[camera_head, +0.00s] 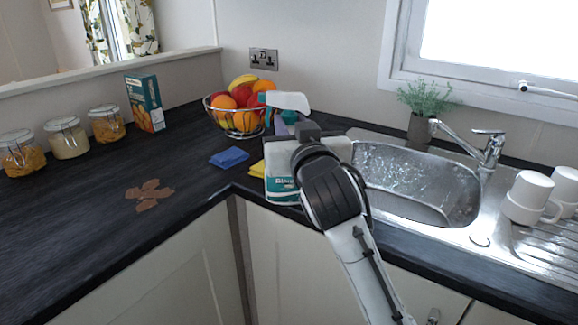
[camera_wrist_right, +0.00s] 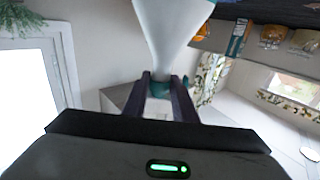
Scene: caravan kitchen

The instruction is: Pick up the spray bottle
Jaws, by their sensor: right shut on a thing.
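The spray bottle (camera_head: 288,101) shows its white and teal spray head in the head view, above the counter corner. My right gripper (camera_head: 286,127) is shut on it just below the head. The gripper and wrist hide much of the bottle's body. In the right wrist view, which is upside down, the white bottle (camera_wrist_right: 172,30) widens away from the two dark fingers (camera_wrist_right: 164,95), which close around its teal neck. I cannot tell whether the bottle's base touches the counter. My left gripper is not in view.
A fruit basket (camera_head: 213,110) is behind, a blue cloth (camera_head: 229,157) to the left. The sink (camera_head: 420,180) and mugs (camera_head: 527,195) are at right. Jars (camera_head: 67,139) and a box (camera_head: 146,103) line the left wall.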

